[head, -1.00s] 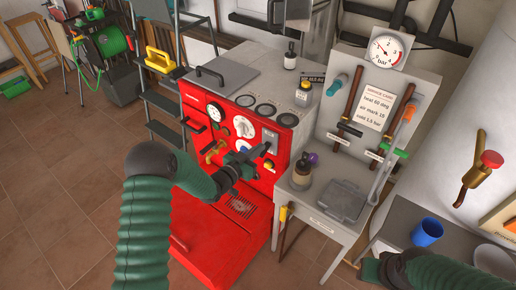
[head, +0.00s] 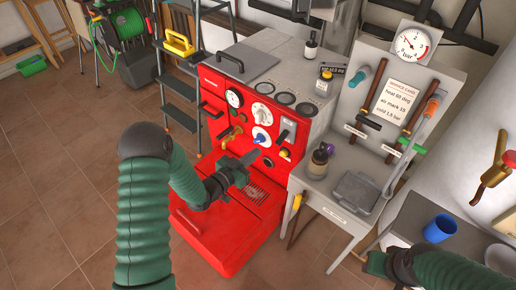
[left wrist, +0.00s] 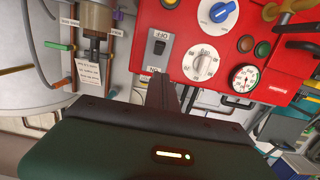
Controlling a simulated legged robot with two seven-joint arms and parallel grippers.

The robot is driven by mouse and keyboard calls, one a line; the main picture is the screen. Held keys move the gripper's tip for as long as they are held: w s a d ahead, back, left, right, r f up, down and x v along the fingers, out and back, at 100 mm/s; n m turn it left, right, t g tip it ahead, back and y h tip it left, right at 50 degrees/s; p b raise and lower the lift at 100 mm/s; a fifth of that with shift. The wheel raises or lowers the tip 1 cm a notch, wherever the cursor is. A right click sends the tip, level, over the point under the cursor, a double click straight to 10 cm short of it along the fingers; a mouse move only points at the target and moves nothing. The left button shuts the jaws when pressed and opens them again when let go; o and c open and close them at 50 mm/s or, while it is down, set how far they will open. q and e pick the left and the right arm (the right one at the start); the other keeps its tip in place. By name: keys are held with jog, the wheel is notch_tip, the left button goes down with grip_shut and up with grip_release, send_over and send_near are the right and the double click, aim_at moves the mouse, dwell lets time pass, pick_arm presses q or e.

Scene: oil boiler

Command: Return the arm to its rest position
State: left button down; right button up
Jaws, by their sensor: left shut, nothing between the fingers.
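My left arm comes in from the left in the head view. My left gripper (head: 254,157) is shut and empty. It hangs in front of the lower part of the red boiler (head: 228,126), below the knobs. In the left wrist view the shut fingers (left wrist: 163,94) point at the control panel (left wrist: 225,62), which looks upside down there. The rocker switch (left wrist: 158,45) and the white dial (left wrist: 201,64) lie beyond the fingers, with a visible gap. My right gripper (head: 376,263) shows only in part at the lower right, and its fingers are unclear.
A blue cup (head: 440,228) stands on a bench at the right. A stepladder (head: 178,85) is behind. Tiled floor (head: 60,190) at the left is clear.

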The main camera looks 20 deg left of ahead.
pick_arm(q)
jog(key=s+d+r+n+g+y+p, duration=0.1)
jog(key=s+g, duration=0.3)
jog(key=s, duration=0.4)
jog(key=s+d+r+n+g+y+p, duration=0.1)
jog(key=s+r+g+y+p, duration=0.1)
jog(key=s, duration=0.7)
jog(key=s+d+r+n+g+y+p, duration=0.1)
jog(key=s+r+n+g+y+p, duration=0.1)
jog(key=s+r+g, duration=0.3)
jog(key=s+g, duration=0.2)
jog(key=s, duration=0.1)
jog(key=shift+s+d+y+p, duration=0.15)
jog(key=shift+s+y+p, duration=0.2)
jog(key=shift+s+y, duration=0.05)
jog(key=shift+d, duration=0.1)
